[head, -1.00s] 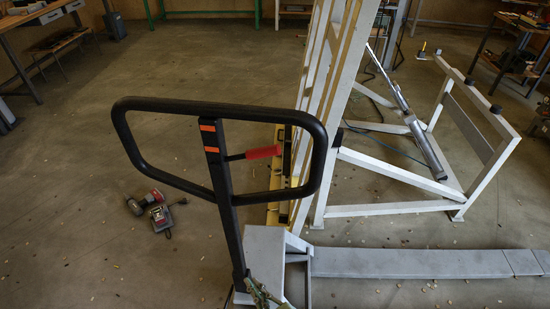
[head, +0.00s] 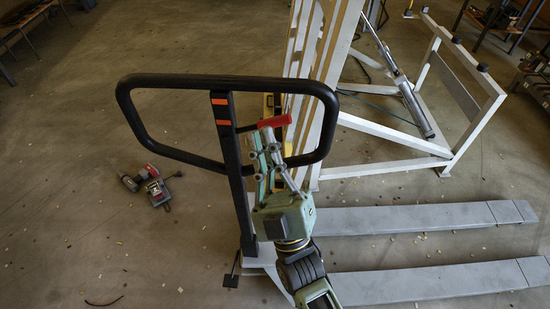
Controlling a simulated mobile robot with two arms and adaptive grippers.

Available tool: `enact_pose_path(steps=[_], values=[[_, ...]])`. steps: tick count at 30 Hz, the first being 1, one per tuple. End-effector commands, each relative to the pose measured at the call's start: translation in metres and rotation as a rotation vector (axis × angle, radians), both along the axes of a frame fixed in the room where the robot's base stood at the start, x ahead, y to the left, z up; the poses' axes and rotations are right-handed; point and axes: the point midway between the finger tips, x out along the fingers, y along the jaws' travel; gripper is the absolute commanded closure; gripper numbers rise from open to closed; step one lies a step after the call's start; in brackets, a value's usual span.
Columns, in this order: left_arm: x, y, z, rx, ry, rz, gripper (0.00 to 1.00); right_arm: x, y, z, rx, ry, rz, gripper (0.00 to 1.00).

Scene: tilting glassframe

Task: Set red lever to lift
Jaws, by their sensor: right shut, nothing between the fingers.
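The red lever (head: 274,121) sticks out to the right of the black upright of a pallet jack handle (head: 228,84), inside its loop. The lever lies roughly level, its right end slightly higher. My right gripper (head: 262,140) reaches up from below, with its fingertips just under and in front of the lever's left part. Its fingers are shut and empty, and they hide the lever's inner stem. I cannot tell whether the fingertips touch the lever. My left gripper is not in view.
Grey forks (head: 420,217) run right from the jack's base. A white and yellow frame (head: 318,75) stands close behind the handle, with a white stand (head: 468,130) at the right. A red and black power tool (head: 155,188) lies on the floor at left, where there is open room.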

Motion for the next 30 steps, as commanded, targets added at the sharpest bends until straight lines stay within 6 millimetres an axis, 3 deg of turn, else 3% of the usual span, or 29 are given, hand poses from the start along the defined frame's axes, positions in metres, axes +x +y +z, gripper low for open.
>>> enact_pose_path(steps=[1, 3, 6, 12, 26, 30], values=[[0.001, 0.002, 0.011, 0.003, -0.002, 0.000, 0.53, 0.008, 0.002, 0.015, 0.002, -0.004, -0.001, 1.00], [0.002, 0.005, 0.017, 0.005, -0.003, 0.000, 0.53, 0.016, 0.006, 0.025, 0.001, -0.002, 0.000, 1.00], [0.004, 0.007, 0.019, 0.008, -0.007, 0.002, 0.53, 0.025, -0.001, 0.004, -0.003, 0.005, 0.000, 1.00], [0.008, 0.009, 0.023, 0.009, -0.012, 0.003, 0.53, 0.034, -0.008, -0.011, -0.001, 0.002, 0.000, 1.00], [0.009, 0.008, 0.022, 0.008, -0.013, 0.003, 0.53, 0.036, -0.011, -0.015, 0.003, 0.001, 0.000, 1.00], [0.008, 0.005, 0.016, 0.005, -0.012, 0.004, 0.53, 0.036, -0.019, -0.019, 0.023, 0.000, 0.000, 1.00]])
